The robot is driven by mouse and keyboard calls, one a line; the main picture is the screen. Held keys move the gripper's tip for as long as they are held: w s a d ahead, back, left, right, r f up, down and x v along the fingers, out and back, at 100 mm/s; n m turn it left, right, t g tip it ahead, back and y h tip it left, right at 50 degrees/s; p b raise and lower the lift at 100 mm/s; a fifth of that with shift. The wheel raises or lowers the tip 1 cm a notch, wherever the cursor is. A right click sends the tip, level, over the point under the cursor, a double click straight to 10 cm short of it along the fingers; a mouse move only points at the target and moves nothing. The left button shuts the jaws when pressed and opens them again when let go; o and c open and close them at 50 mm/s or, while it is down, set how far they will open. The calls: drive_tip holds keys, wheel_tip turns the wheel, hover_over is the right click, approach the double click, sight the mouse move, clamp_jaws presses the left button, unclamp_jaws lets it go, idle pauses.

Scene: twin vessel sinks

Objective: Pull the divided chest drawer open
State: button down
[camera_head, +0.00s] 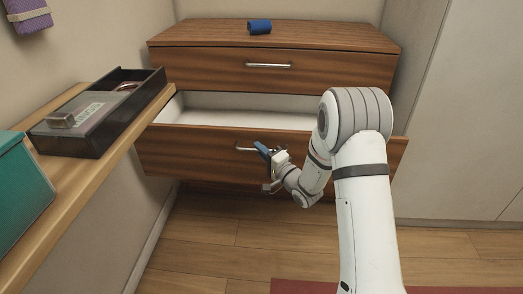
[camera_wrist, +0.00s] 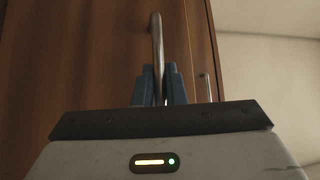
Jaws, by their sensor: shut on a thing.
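The wooden chest (camera_head: 165,58) stands against the back wall with two drawer fronts showing. Its lower drawer (camera_head: 195,148) is pulled out, and its pale interior shows as a band behind the front. The part of the interior that I can see looks empty; the right side is hidden by my arm. My gripper (camera_head: 262,148) is at the lower drawer's metal bar handle (camera_head: 243,149). In the wrist view the blue fingers of my gripper (camera_wrist: 158,85) are shut around the handle bar (camera_wrist: 157,45). The upper drawer (camera_head: 215,69) is closed, with its own bar handle (camera_head: 269,65).
A blue roll-shaped object (camera_head: 259,27) lies on the chest top. At left a wooden shelf (camera_head: 75,205) holds a dark box (camera_head: 75,142) and a teal box (camera_head: 22,190). A purple cloth (camera_head: 28,14) hangs at upper left.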

drive_tip(key=shift+s+a, duration=0.1)
drive_tip(key=shift+s, duration=0.05)
drive_tip(key=c, duration=1.5)
unclamp_jaws()
drive_tip(key=shift+p+v, duration=1.05)
drive_tip(key=shift+v, duration=2.9)
drive_tip(key=shift+f, duration=0.1)
